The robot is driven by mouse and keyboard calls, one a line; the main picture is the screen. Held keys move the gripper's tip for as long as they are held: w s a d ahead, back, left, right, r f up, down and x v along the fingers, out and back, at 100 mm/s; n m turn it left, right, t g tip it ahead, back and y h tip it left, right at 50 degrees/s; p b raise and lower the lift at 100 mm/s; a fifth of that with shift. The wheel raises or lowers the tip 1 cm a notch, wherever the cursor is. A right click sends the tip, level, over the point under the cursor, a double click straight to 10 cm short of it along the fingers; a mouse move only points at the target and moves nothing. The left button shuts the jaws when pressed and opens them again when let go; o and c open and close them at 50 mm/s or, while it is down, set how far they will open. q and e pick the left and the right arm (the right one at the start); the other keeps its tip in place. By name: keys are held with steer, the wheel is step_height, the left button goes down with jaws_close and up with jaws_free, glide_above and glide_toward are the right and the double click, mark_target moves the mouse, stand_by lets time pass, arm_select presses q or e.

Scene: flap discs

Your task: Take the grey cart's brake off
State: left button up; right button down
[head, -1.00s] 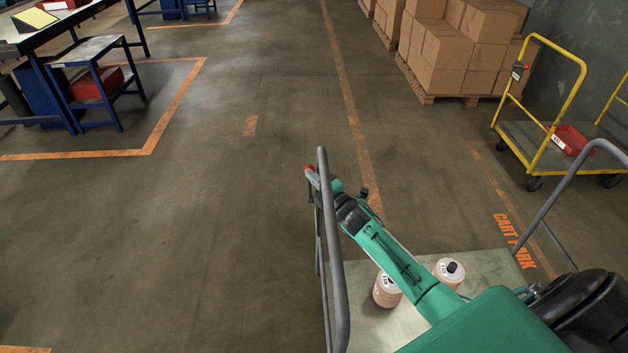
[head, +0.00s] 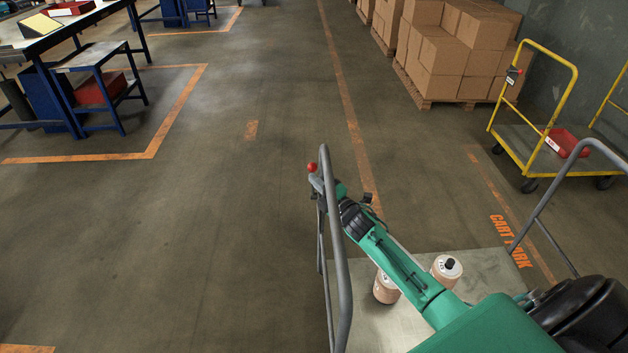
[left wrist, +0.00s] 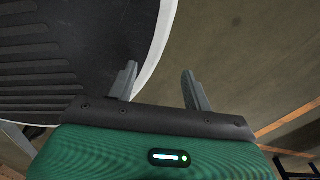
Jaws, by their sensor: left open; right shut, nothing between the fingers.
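The grey cart's push handle (head: 339,255) is a grey tube frame, and its flat platform (head: 390,325) shows behind it. The brake lever's red knob (head: 312,167) stands at the left side of the handle, near its top, and shows as a round ball. My right arm reaches across the platform to the handle. My right gripper (head: 323,187) is shut and empty, close below the knob. The handle tube hides part of it, so I cannot tell whether it touches the lever. My left gripper (left wrist: 160,85) is open and empty in the left wrist view.
Two pale canisters (head: 446,270) stand on the grey cart's platform. A yellow cart (head: 535,150) with a red bin (head: 568,141) stands at the right. Stacked cartons (head: 455,60) are at the back, and a workbench (head: 60,35) is at the left. The floor left of the cart is clear.

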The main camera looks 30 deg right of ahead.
arm_select(q)
steer(key=shift+w+d+r+b, duration=0.1)
steer(key=shift+w+b, duration=0.35)
steer(key=shift+w, duration=0.8)
arm_select(e)
steer(key=r+v, duration=0.1)
steer(key=v, duration=0.7)
steer(key=shift+d+r, duration=0.3)
steer(key=shift+r, duration=0.1)
steer(key=shift+f, duration=0.1)
